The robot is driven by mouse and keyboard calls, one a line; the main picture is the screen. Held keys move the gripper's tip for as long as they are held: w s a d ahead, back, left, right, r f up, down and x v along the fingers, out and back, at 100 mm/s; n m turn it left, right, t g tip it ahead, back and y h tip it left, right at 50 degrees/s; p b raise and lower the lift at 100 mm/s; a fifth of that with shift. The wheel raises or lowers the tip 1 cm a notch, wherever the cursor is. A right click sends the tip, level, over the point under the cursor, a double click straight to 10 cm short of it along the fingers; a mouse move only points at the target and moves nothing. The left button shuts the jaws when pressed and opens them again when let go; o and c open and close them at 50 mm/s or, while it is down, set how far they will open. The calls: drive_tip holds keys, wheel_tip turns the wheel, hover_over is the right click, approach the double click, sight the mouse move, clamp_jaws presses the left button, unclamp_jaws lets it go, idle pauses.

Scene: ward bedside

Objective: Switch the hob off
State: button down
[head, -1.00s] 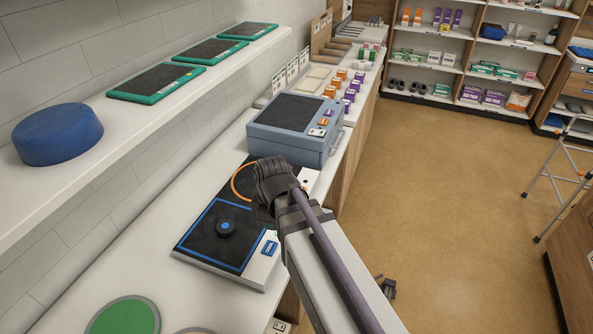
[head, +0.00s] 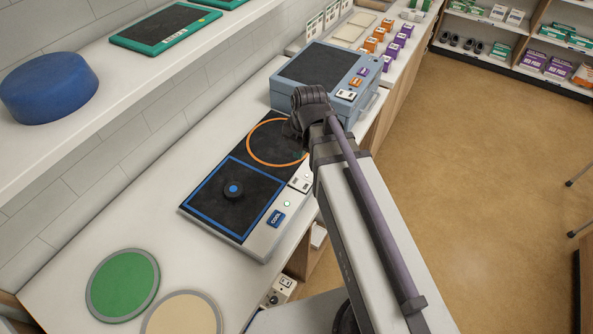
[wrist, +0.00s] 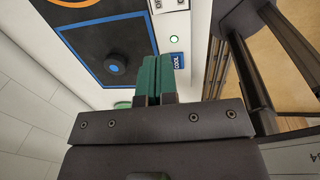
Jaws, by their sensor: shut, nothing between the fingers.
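The hob (head: 270,240) is a pale flat unit with a black top on the counter. Its top has an orange ring (head: 250,150) and a blue square around a black knob-like puck with a blue centre (head: 233,189). On its right edge are a blue "COOL" label (head: 276,218), a small round pale light (head: 287,204) and a white switch (head: 300,184). In the wrist view the label (wrist: 179,62) and greenish-white light (wrist: 173,39) lie just beyond my gripper (wrist: 158,58). Its green fingers are shut and empty.
A blue-grey box appliance (head: 320,65) stands behind the hob. A green disc (head: 122,285) and a beige disc (head: 182,318) lie in front. A wall shelf holds a blue round cushion (head: 50,86). A socket (head: 282,287) sits under the counter edge. Floor on the right is open.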

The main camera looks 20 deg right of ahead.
sight(295, 182)
drive_tip(key=f+b, duration=0.4)
drive_tip(key=w+f+b, duration=0.1)
drive_tip(key=f+b, duration=0.4)
drive_tip(key=a+f+b, duration=0.1)
drive_tip(key=f+b, duration=0.3)
drive_tip(key=f, duration=0.1)
drive_tip(key=shift+w, duration=0.2)
drive_tip(key=shift+r, duration=0.1)
